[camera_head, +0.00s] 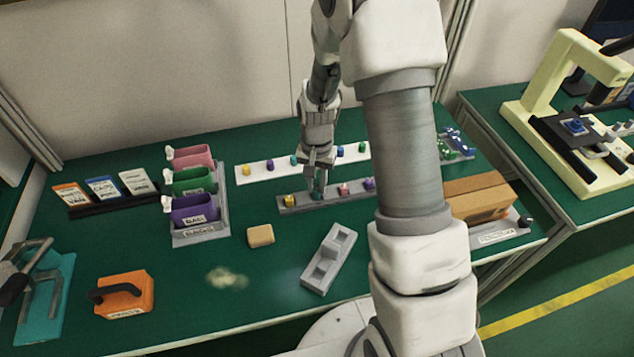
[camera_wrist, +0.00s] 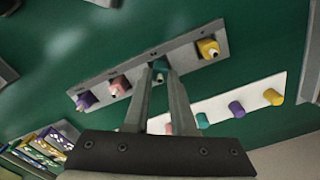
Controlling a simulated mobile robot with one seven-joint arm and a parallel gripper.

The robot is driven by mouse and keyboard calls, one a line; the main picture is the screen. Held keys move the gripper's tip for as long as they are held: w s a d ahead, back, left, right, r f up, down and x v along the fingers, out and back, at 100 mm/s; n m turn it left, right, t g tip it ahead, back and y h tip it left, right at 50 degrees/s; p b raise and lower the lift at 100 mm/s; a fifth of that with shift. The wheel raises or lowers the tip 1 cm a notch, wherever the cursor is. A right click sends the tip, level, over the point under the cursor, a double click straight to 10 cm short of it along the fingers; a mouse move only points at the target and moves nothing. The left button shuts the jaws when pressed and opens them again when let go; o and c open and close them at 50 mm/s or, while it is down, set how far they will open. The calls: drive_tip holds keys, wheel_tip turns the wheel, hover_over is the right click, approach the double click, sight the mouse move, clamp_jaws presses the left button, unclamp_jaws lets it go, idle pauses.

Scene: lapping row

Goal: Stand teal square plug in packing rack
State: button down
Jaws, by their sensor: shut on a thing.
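My gripper (camera_head: 318,188) points down over the grey strip rack (camera_head: 302,206) at the middle back of the table. It is shut on the teal plug (camera_wrist: 159,66), which also shows below the fingers in the head view (camera_head: 318,196). The plug is in the rack's row, between a yellow plug (camera_wrist: 208,48) and a pink plug (camera_wrist: 120,86); a purple plug (camera_wrist: 87,100) is at the row's end. The fingers hide part of the teal plug, and I cannot tell whether it is fully seated or slightly raised.
Behind is a white strip (camera_head: 262,171) with several round coloured plugs. A grey block with two square hollows (camera_head: 328,258) lies in front, near a tan block (camera_head: 260,236). Coloured bins (camera_head: 194,208) stand left, a cardboard box (camera_head: 480,198) right. Table front left of centre is mostly clear.

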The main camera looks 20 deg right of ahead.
drive_tip(key=shift+r, duration=0.15)
drive_tip(key=shift+r, duration=0.2)
idle(0.7)
drive_tip(key=shift+f, duration=0.4)
idle(1.1)
drive_tip(key=shift+r, duration=0.2)
drive_tip(key=shift+r, duration=0.25)
